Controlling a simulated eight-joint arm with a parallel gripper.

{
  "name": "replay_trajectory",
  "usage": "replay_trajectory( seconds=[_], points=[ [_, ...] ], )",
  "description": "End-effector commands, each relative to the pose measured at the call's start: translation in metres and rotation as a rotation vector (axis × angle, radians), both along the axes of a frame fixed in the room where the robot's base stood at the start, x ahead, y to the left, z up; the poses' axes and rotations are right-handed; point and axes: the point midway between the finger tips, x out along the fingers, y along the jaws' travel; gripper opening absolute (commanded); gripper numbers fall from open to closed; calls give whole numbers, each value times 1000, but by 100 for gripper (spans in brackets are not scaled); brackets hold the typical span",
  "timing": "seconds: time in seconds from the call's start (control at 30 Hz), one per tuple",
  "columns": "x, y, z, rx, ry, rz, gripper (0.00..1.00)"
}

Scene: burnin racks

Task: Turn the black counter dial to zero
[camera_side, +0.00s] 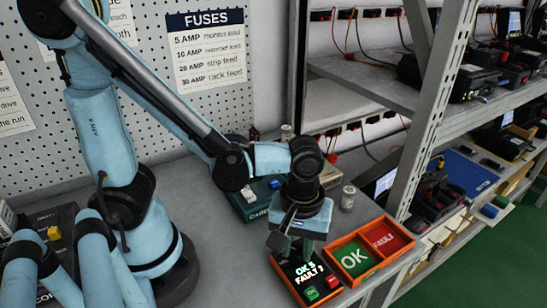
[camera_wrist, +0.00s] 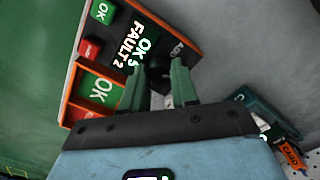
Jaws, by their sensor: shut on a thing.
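The black counter box (camera_side: 305,272) sits in an orange-edged tray at the bench's front edge. Its display reads OK 5 and FAULT 2, and this also shows sideways in the wrist view (camera_wrist: 128,45). It has a green OK button (camera_side: 312,293) and a red button (camera_side: 331,281). My gripper (camera_side: 290,247) is lowered onto the back left of the box. In the wrist view, its two green fingers (camera_wrist: 159,72) stand a little apart, shut on the black dial (camera_wrist: 159,78). The dial is mostly hidden between the fingers, so its pointer cannot be read.
Right of the counter are a green OK bin (camera_side: 353,258) and a red FAULT bin (camera_side: 386,238). A teal box (camera_side: 248,203) and a small cylinder (camera_side: 348,197) stand behind my gripper. A metal rack (camera_side: 425,110) with several devices rises at the right.

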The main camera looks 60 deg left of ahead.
Motion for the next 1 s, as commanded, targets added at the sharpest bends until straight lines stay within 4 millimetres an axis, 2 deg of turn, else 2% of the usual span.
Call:
replay_trajectory(
  seconds=[0.37, 1.0],
  points=[
    [0, 0, 0, 1, 2, -130, 0],
    [0, 0, 0, 1, 1, -708, 0]
  ],
)
